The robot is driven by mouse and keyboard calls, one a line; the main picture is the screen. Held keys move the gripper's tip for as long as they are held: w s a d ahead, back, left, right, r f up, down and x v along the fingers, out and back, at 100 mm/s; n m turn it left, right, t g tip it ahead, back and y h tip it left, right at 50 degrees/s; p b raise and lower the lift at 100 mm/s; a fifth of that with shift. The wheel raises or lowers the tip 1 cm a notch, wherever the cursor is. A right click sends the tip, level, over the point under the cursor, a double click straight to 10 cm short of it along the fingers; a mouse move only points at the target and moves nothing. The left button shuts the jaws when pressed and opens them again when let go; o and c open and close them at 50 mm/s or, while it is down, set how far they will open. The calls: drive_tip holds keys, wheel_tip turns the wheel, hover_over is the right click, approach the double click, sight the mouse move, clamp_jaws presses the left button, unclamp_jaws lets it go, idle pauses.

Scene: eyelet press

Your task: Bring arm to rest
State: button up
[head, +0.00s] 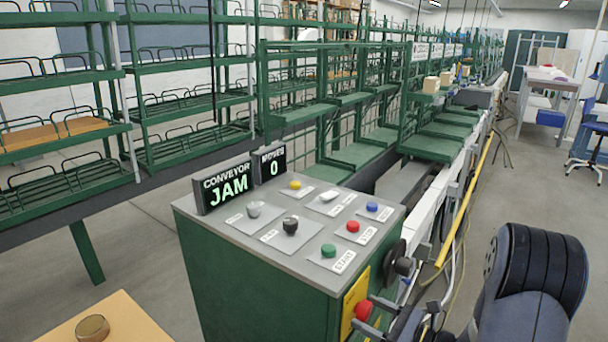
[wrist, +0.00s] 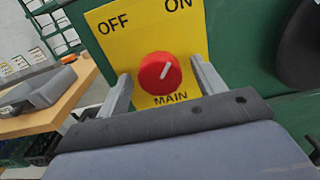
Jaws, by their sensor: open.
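My gripper (wrist: 163,82) is open in the wrist view, with one finger on each side of a red knob (wrist: 160,73). Gaps show between the fingers and the knob. The knob sits on a yellow plate (wrist: 148,30) marked OFF, ON and MAIN. Its white mark points up and slightly right, roughly toward ON. In the head view my gripper (head: 374,316) is at the lower middle, at the front side of the green console (head: 240,275). The red knob (head: 363,310) shows there too. My dark arm is at the lower right.
The console top holds a green button (head: 328,251), a red button (head: 353,226), a blue button (head: 372,207) and other controls. A display (head: 225,185) reads CONVEYOR JAM. A black round part (head: 404,266) juts from the console side near my gripper. Open floor lies at right.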

drive_tip(key=n+b, duration=0.3)
drive_tip(key=n, duration=0.1)
drive_tip(key=shift+f, duration=0.25)
drive_tip(key=n+b, duration=0.3)
drive_tip(key=shift+r+n, duration=0.1)
drive_tip(key=shift+n, duration=0.3)
drive_tip(key=shift+s+d+r, duration=0.15)
drive_tip(key=shift+s+d, duration=0.05)
drive_tip(key=shift+d, duration=0.15)
drive_tip(key=shift+s+d, duration=0.3)
drive_tip(key=shift+d, duration=0.05)
